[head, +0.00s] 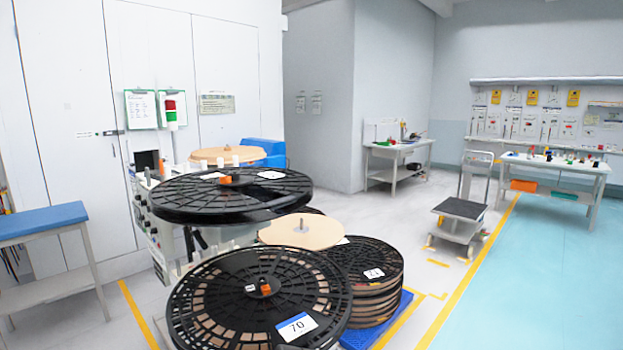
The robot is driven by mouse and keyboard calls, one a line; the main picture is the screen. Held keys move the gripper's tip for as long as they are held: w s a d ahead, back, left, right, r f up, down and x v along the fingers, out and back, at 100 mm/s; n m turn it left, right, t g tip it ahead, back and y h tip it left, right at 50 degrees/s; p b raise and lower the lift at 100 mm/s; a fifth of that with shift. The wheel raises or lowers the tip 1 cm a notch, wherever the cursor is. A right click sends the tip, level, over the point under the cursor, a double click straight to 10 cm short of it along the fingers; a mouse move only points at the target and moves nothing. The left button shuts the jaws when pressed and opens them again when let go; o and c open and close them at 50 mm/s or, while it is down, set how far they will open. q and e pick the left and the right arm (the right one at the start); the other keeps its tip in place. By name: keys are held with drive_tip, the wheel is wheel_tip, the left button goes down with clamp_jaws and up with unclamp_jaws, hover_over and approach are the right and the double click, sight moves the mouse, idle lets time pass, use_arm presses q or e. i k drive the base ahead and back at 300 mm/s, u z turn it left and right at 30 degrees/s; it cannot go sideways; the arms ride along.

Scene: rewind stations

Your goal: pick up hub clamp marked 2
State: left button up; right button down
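Two small orange-and-black pieces that look like hub clamps sit at reel centres. One hub clamp (265,288) is on the hub of the near black reel (208,321), which carries a label reading 70. The other orange piece (228,180) is on the hub of the higher black reel (172,207) behind it. I cannot read a 2 on either piece, so I cannot tell which is the marked clamp. Neither of my grippers is in view.
Stacked reels (373,290) stand on a blue pallet (392,322) right of the near reel. A blue-topped bench (42,221) is at left. A cart (460,209) and a bench with small coloured items (553,164) are farther right. Blue floor at right is clear.

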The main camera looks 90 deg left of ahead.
sight(235, 179)
drive_tip(key=u, duration=2.35)
